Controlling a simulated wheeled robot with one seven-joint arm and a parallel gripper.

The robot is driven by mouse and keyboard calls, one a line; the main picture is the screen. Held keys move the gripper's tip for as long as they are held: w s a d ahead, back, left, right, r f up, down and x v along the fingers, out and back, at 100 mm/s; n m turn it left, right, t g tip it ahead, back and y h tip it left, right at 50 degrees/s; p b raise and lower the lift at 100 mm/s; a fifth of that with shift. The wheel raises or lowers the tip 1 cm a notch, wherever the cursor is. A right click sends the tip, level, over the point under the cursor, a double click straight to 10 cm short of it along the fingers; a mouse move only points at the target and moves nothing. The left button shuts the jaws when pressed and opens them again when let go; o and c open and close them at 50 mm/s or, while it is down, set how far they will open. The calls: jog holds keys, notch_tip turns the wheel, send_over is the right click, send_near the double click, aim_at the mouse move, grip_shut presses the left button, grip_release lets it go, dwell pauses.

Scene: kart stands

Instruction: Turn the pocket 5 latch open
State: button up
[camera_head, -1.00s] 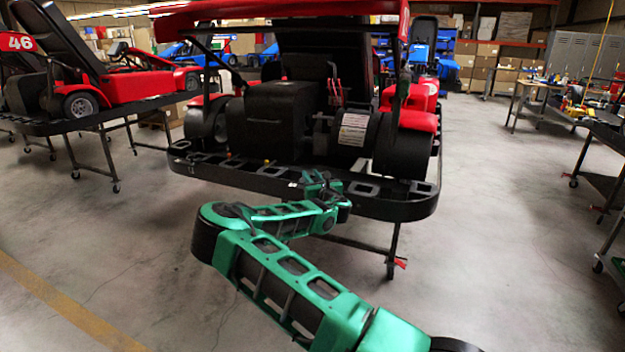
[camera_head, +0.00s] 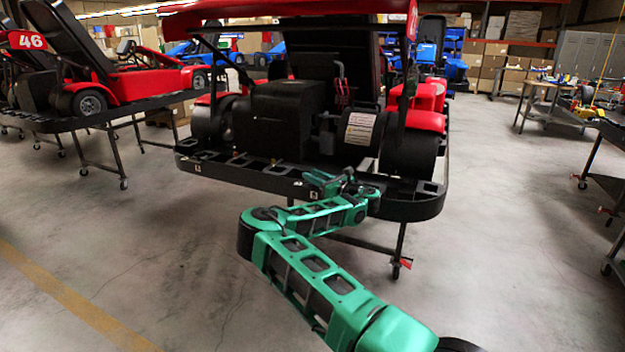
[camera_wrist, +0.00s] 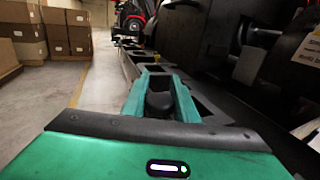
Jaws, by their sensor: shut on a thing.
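The red and black kart rests on a black stand whose rim (camera_head: 408,208) has several rectangular pockets. My gripper (camera_head: 325,180) is at the rear rim, right of its middle, at the end of my green arm. In the wrist view my gripper (camera_wrist: 160,88) has its green fingers on either side of a dark rounded piece (camera_wrist: 159,103), which looks like a latch. The gripper is shut on it. I cannot read a pocket number or tell how far the latch is turned. The fingers hide part of it.
The kart's rear wheel (camera_head: 410,152) and black engine box (camera_head: 270,115) stand just beyond the rim. A stand leg (camera_head: 399,250) with a caster is below the right side. Another kart stand (camera_head: 110,118) is at the left. The floor between is clear.

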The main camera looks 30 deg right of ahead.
jog(key=o, duration=1)
jog(key=v, duration=1)
jog(key=shift+s, duration=0.35)
jog(key=shift+d, duration=0.1)
